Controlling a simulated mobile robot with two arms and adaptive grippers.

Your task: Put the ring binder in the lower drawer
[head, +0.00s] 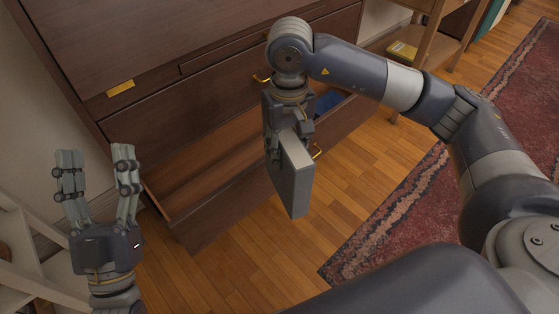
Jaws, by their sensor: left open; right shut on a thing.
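The grey ring binder (298,172) hangs upright in my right gripper (289,140), which is shut on its upper end. It is in front of the open lower drawer (205,171) of the brown wooden cabinet, overlapping the drawer's front in the head view. I cannot tell its exact height over the drawer. The drawer is pulled out and its left part looks empty. A blue thing (328,101) shows at its right end, partly hidden by my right arm. My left gripper (97,162) is open and empty, left of the drawer.
The cabinet's upper drawer (190,107) is closed. A pale shelf (25,262) stands at the lower left, near my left gripper. A wooden shelf unit (432,45) is at the upper right. A red patterned rug (400,215) lies right of bare wooden floor.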

